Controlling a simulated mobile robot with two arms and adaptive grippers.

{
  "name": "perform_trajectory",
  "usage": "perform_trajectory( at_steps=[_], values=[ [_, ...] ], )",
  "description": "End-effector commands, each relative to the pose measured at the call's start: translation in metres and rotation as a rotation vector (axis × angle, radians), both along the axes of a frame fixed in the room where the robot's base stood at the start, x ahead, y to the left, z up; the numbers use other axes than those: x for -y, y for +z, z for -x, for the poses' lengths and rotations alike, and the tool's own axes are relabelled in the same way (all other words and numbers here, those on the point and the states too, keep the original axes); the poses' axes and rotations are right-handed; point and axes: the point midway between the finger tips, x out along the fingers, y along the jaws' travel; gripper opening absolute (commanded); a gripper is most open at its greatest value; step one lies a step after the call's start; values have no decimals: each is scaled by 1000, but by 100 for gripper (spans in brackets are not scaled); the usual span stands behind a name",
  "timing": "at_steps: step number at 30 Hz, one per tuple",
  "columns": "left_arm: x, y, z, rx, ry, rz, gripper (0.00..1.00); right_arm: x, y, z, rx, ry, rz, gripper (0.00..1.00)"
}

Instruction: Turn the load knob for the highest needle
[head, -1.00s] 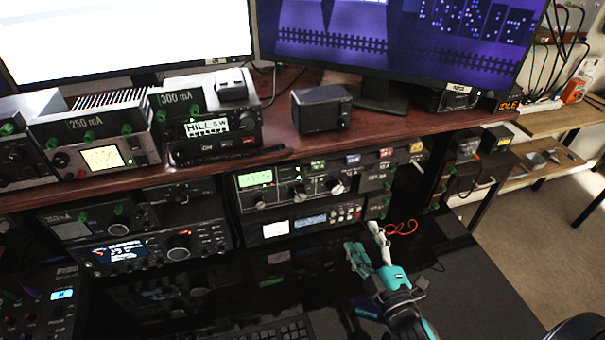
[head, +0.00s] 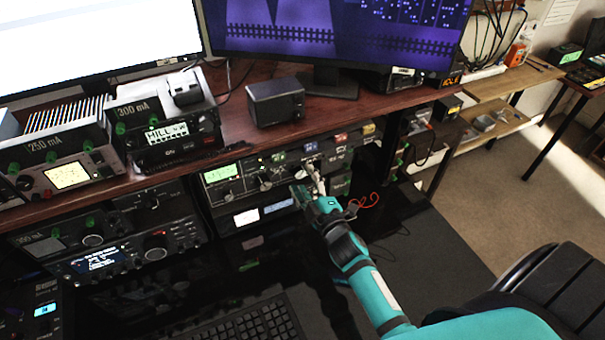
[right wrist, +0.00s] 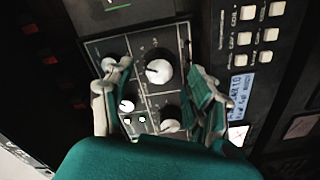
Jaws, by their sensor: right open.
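The tuner (head: 207,192) is a dark unit under the shelf with a lit green meter (head: 221,174); its needle is too small to read. A lower knob (right wrist: 170,122) and a small knob (right wrist: 127,106) also show. Knob labels are unreadable. My left gripper is not in view.
Another unit with lit displays (head: 246,217) sits right below the tuner. The wooden shelf (head: 240,132) overhangs it, bearing a black box (head: 275,101). A red cable (head: 368,201) lies right of my gripper. A keyboard (head: 245,325) is at the front.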

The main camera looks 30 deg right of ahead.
Motion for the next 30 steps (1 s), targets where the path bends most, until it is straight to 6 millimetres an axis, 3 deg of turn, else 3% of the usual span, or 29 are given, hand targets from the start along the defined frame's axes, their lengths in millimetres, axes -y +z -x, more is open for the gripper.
perform_trajectory(
  at_steps=[6,15,27,30],
  values=[
    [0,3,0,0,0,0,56,1,0,-19,0,0,0,57],
    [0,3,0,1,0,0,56,1,0,-20,0,0,0,57],
    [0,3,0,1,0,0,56,1,0,-20,0,-1,0,5],
    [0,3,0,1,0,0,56,1,0,-20,-1,0,-1,2]
  ],
)
